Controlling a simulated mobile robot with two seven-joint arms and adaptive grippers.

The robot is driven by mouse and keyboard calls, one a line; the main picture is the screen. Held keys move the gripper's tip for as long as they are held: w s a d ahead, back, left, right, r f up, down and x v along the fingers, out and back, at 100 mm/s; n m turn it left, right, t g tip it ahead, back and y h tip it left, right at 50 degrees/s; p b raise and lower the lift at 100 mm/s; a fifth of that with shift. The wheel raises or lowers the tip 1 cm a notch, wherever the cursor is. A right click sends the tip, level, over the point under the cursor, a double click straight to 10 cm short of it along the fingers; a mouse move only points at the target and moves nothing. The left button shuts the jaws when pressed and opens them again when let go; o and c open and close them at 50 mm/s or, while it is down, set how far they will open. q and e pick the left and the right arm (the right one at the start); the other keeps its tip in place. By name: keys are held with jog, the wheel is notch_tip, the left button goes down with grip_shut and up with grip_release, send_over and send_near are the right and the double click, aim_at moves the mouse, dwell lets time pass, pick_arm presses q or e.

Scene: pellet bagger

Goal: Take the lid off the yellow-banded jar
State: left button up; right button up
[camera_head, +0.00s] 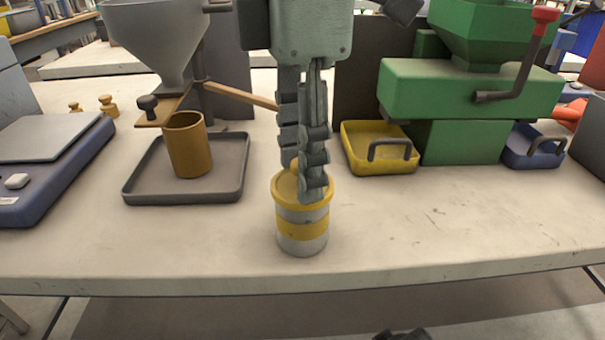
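The yellow-banded jar (302,240) stands upright near the table's front edge. It is grey with a yellow band, and its yellow lid (285,189) is on top. A small yellow knob shows partly between my fingers. My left gripper (301,182) points down over the lid, its fingers apart, one behind the knob and the other in front. The near finger covers part of the lid and rim; I cannot tell whether it touches them. A dark piece at the bottom edge may be my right gripper (403,335), mostly out of frame.
A brown cup (188,146) stands in a grey tray (185,199) under a grey hopper (160,40). A blue scale (65,175) is at left. A yellow bin (380,166), green machine (460,140) and blue bin (532,147) stand at right. The front right table is clear.

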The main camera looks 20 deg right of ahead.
pick_arm(q)
jog(key=c, duration=0.8)
jog(key=shift+r, duration=0.1)
